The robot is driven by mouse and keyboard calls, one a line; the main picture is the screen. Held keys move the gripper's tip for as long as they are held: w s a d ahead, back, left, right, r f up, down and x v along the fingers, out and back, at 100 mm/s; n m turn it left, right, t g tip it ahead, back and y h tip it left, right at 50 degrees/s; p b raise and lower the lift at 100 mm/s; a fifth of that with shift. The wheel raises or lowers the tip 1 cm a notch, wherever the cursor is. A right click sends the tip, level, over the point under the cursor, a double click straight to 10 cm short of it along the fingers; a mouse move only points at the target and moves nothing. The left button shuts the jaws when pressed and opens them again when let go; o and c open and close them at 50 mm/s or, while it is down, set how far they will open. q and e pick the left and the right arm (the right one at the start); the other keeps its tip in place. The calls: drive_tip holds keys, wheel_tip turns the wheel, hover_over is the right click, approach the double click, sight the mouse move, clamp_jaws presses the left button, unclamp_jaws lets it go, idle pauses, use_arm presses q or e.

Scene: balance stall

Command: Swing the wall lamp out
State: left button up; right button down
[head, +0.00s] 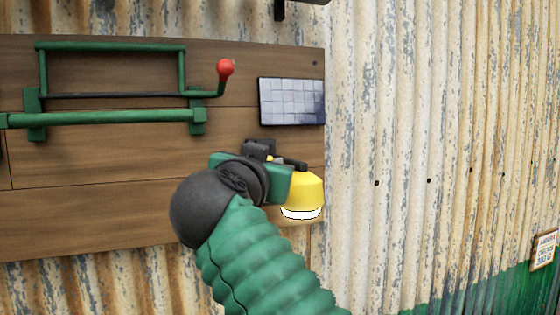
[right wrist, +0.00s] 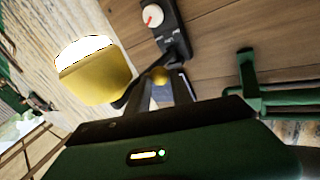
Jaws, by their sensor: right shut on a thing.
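The wall lamp has a yellow shade (head: 303,188) with a bright white opening facing down, at the lower right of the wooden board. In the right wrist view the shade (right wrist: 92,78) is at the left, on a dark arm. A small yellow knob (right wrist: 160,75) is between my right fingertips. My right gripper (head: 268,159) is shut on this knob, beside the shade; its body hides part of the lamp's arm and mount in the head view. The fingers (right wrist: 162,90) show in the wrist view. My left gripper is not in view.
A green tube frame (head: 110,118) with a red-knobbed lever (head: 225,68) is on the board at upper left. A tiled panel (head: 291,101) is above the lamp. A dark plate with a white dial (right wrist: 152,15) is near the lamp. Bare corrugated wall (head: 430,130) lies to the right.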

drive_tip(key=shift+w+a, duration=0.1)
drive_tip(key=shift+a, duration=0.3)
